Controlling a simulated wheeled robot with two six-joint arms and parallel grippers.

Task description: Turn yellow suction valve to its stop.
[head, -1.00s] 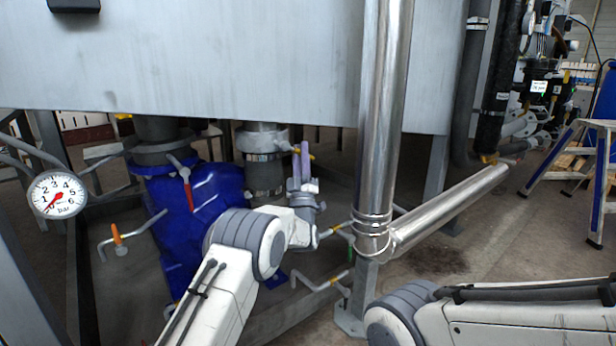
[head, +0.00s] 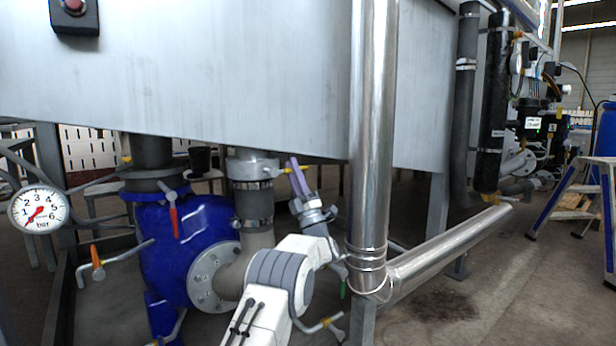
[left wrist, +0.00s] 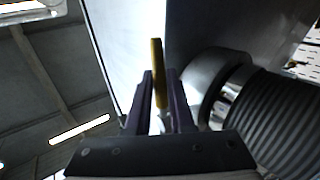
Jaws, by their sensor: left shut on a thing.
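The yellow suction valve (head: 287,171) sits on the side of the grey pipe under the big metal tank. Only a small yellow part shows beside my gripper in the head view. In the left wrist view its yellow handle (left wrist: 158,75) stands between the purple fingers and sticks out past their tips. My left gripper (head: 297,172) is shut on this handle, its fingers tilted up to the left in the head view. It also shows in the left wrist view (left wrist: 160,95). My right gripper is out of view.
A shiny vertical pipe (head: 369,130) stands just right of my left gripper. A blue pump housing (head: 185,235), a red lever (head: 173,220), an orange-handled valve (head: 96,258) and a pressure gauge (head: 39,209) lie left. A step ladder (head: 572,190) stands far right on open floor.

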